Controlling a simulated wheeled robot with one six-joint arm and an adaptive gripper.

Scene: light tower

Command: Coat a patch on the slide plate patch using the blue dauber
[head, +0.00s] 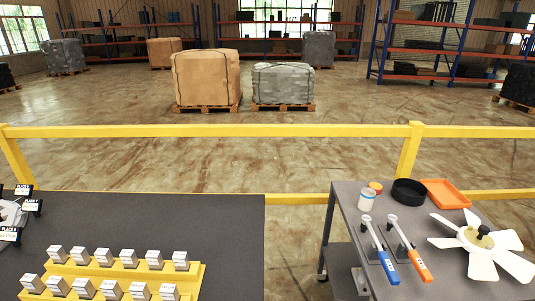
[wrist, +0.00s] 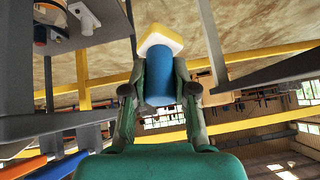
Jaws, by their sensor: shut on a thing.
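The blue dauber (wrist: 159,66) is in my gripper (wrist: 158,92) in the wrist view. It has a blue cylindrical body and a pale, square-looking pad with a yellowish edge at its far end. The fingers are closed on both sides of the blue body, and the pad sticks out clear of them. My gripper and the dauber are not in the head view. A light grey piece (head: 10,216) with black labels is cut off at the left edge of the head view; I cannot tell whether it is the slide plate.
A dark table (head: 160,222) carries yellow stepped racks (head: 130,271) of small blocks. A grey cart (head: 345,201) holds a white cup (head: 367,200), black bowl (head: 409,191), orange tray (head: 446,193), blue-handled and orange-handled tools and a white fan (head: 478,239). A yellow rail (head: 230,131) runs behind.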

